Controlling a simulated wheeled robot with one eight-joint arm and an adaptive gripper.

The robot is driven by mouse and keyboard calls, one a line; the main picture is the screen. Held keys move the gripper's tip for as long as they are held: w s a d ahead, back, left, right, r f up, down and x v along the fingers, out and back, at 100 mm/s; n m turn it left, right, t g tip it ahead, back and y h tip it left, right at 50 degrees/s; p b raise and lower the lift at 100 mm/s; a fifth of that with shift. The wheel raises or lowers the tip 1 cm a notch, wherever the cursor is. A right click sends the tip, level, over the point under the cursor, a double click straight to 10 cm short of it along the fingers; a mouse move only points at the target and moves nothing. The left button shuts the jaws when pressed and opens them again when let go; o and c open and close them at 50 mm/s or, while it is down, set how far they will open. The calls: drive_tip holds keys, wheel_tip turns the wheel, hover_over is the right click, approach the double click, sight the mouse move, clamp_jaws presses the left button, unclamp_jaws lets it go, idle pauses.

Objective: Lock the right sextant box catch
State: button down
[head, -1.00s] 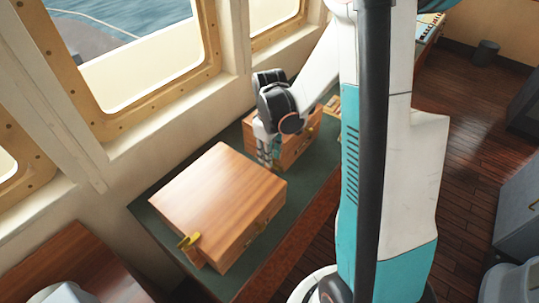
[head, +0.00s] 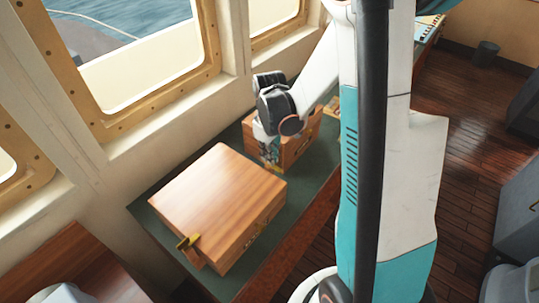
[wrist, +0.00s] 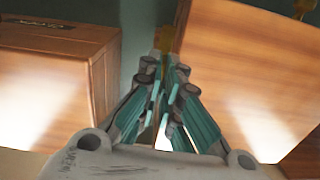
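Two wooden sextant boxes stand on a green-topped counter. The near, left box (head: 222,190) has a brass catch (head: 188,241) at its front left corner. The farther, right box (head: 301,145) is partly hidden by my arm. My gripper (head: 268,155) is low at the left end of that right box, and it hides part of its front. In the wrist view the fingers (wrist: 163,78) converge to a narrow gap with nothing clearly held. A brass catch (wrist: 164,40) shows just past the fingertips, beside the large wooden box face on the right (wrist: 245,75). Contact is unclear.
In the wrist view another wooden box (wrist: 50,85) stands close on the left, with a strip of green counter between. In the head view window frames and the wall (head: 120,165) border the counter's far side. Open wooden floor (head: 465,165) lies to the right.

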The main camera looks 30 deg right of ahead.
drive_tip(key=m+b, duration=0.2)
drive_tip(key=m, duration=0.2)
drive_tip(key=shift+f+m, duration=0.1)
drive_tip(key=shift+m, duration=0.2)
drive_tip(key=m+b, duration=0.2)
drive_tip(key=m, duration=0.3)
drive_tip(key=m+b, duration=0.1)
drive_tip(key=m, duration=0.3)
drive_tip(key=shift+m+b, duration=0.35)
drive_tip(key=shift+m, duration=1.45)
drive_tip(key=c, duration=1.8)
unclamp_jaws()
